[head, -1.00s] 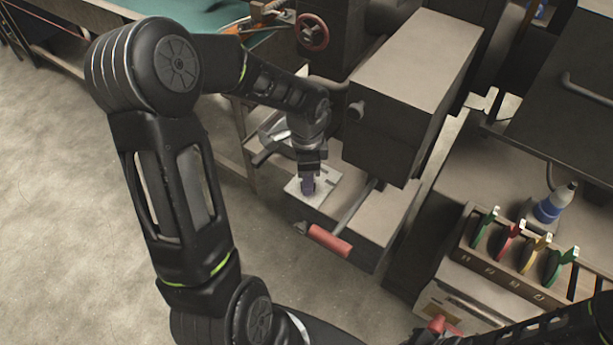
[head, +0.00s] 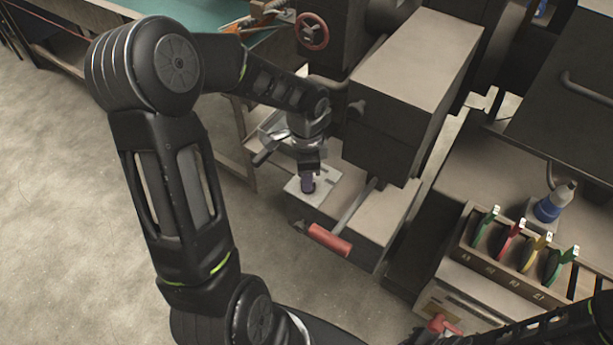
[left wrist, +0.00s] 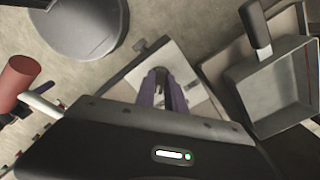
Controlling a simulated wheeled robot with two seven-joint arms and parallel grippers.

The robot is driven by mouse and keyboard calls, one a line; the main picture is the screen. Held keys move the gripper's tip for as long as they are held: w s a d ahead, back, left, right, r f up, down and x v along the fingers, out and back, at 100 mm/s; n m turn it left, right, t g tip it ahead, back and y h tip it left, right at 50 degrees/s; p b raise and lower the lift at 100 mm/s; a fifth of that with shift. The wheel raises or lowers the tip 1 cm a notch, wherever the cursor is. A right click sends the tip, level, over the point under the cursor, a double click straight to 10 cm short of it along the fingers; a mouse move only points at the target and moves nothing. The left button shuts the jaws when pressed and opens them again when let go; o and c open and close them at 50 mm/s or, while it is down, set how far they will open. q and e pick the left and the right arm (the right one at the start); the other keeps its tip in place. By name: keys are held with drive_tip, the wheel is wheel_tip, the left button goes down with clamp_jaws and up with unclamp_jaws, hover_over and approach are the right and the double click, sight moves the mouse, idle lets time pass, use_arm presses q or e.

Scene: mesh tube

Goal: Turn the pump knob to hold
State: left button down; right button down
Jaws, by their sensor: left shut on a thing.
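My left gripper (head: 308,186) points down at the pale plate (head: 326,184) on the pump's low block. It is shut on the pump knob, which is mostly hidden by the fingers. In the left wrist view the purple fingers (left wrist: 166,92) close over the middle of the plate (left wrist: 190,82). The knob's pointer and any marks on the plate are too small or covered to read. Part of my right arm (head: 535,328) shows at the bottom right of the head view. Its gripper is out of the picture.
A large dark box (head: 405,95) rises behind. A metal scoop-like pan (left wrist: 278,85) lies beside the plate. A rack (head: 510,262) holds coloured discs.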

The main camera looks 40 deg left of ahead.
use_arm(q)
drive_tip(key=shift+n+b, duration=0.3)
drive_tip(key=shift+n, duration=0.1)
drive_tip(key=shift+f+n+b, duration=0.1)
drive_tip(key=shift+n+b, duration=0.3)
drive_tip(key=shift+n, duration=0.1)
drive_tip(key=n+b, duration=0.2)
drive_tip(key=n, duration=0.1)
drive_tip(key=n+b, duration=0.2)
drive_tip(key=n, duration=0.3)
drive_tip(key=shift+d, duration=0.1)
drive_tip(key=c, duration=1.4)
unclamp_jaws()
